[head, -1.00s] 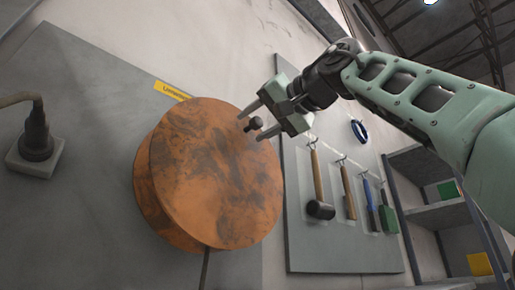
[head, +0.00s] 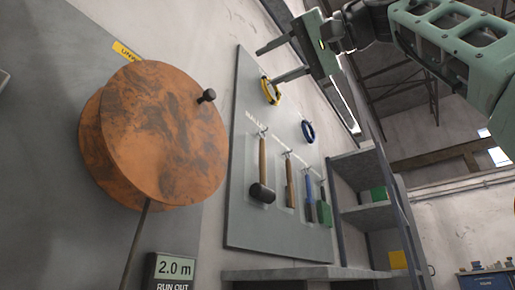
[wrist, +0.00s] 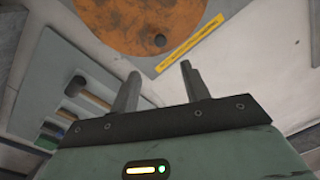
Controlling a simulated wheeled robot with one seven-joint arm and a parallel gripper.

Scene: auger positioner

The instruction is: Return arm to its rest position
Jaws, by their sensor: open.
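My gripper (head: 287,61) is open and empty in the upper middle of the head view, held up in front of the tool board's top. Its two fingers point left and stand apart, with nothing between them. They also show apart in the wrist view (wrist: 161,82). My pale green arm reaches in from the upper right. A rusty orange drum (head: 165,135) with a dark knob (head: 206,96) is on the grey panel to the left, clear of my gripper. The drum (wrist: 125,25) and its knob also show at the top of the wrist view.
A "2.0 m" display (head: 174,268) is below the drum. Metal shelves (head: 365,215) stand at right. A blue cabinet (head: 485,281) is far right.

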